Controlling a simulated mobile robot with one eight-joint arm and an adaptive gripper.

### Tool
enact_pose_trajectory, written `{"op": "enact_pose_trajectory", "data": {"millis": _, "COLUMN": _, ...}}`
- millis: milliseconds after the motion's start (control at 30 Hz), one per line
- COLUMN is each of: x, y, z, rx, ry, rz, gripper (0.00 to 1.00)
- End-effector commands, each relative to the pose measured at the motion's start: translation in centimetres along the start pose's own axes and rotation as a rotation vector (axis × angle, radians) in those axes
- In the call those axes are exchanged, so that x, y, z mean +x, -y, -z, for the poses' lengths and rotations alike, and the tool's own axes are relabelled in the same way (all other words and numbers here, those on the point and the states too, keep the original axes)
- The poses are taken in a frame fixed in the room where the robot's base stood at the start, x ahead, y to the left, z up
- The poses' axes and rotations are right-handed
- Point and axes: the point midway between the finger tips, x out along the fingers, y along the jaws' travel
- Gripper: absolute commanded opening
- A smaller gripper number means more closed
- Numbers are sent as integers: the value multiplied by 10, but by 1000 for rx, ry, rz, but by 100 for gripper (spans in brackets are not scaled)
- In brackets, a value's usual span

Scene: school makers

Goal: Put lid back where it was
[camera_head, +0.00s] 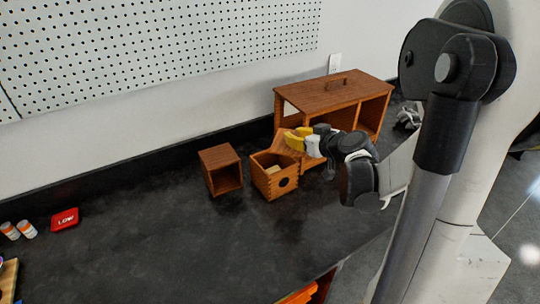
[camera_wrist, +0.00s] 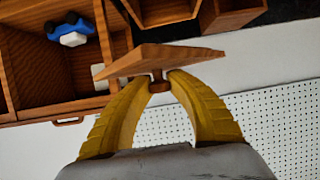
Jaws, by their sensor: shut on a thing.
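My gripper (camera_head: 296,141) has yellow fingers, which also show in the wrist view (camera_wrist: 159,84). They are shut on the small knob under a flat square wooden lid (camera_wrist: 160,60). In the head view the lid (camera_head: 284,149) is a tilted orange-brown panel beside the fingers, partly hidden by them. It appears above the rear right of a small open-topped wooden box (camera_head: 267,187) with a dark round hole in its front; I cannot tell whether they touch. Something pale lies inside that box.
A larger wooden cabinet (camera_head: 335,92) with a top handle stands right behind my gripper. An open-fronted wooden cube (camera_head: 220,157) stands left of the box. A red case (camera_head: 65,219) and two bottles (camera_head: 18,231) lie far left. The dark counter (camera_head: 150,245) between is clear.

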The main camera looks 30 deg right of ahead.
Motion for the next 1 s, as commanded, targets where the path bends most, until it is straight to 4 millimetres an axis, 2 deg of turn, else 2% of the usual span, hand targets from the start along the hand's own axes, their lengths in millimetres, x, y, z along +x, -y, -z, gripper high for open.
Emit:
{"op": "enact_pose_trajectory", "data": {"millis": 33, "x": 18, "y": 8, "z": -8, "rx": -2, "ry": -1, "rz": 5, "gripper": 0}}
{"op": "enact_pose_trajectory", "data": {"millis": 100, "x": 36, "y": 15, "z": -11, "rx": -2, "ry": -1, "rz": 4, "gripper": 0}}
{"op": "enact_pose_trajectory", "data": {"millis": 300, "x": 72, "y": 28, "z": -16, "rx": -1, "ry": 0, "rz": 1, "gripper": 0}}
{"op": "enact_pose_trajectory", "data": {"millis": 467, "x": 81, "y": 30, "z": -18, "rx": 1, "ry": 0, "rz": 0, "gripper": 0}}
{"op": "enact_pose_trajectory", "data": {"millis": 733, "x": 95, "y": 30, "z": -54, "rx": 1, "ry": 0, "rz": -1, "gripper": 0}}
{"op": "enact_pose_trajectory", "data": {"millis": 1000, "x": 94, "y": 30, "z": -53, "rx": 1, "ry": 0, "rz": -1, "gripper": 0}}
